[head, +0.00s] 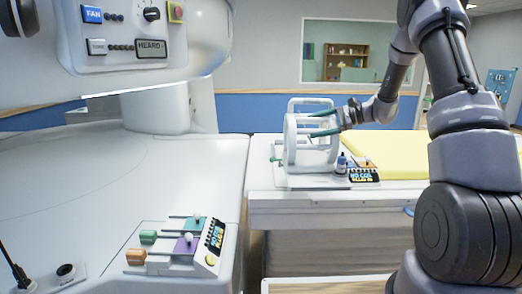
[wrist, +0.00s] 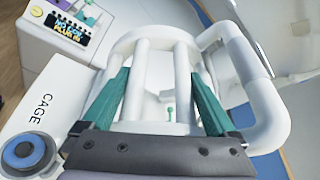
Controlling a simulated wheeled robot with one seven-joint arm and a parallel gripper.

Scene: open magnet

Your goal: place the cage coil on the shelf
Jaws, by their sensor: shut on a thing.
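The cage coil (head: 290,148) is a white open cage of rings and bars, upright on a white base plate on the bench beside the magnet's table. It also fills the middle of the wrist view (wrist: 142,75). My gripper (head: 314,124) reaches it from the right, and its teal fingers are shut on the coil's frame. In the wrist view, my gripper (wrist: 160,85) has one finger on each side of the white bars. I cannot tell which shelf the task means; a wooden bookshelf (head: 345,64) shows behind a window.
The magnet (head: 150,105) and its broad white table (head: 110,190) fill the left. A coloured slider panel (head: 178,243) sits on that table. A yellow pad (head: 395,155) lies to the right.

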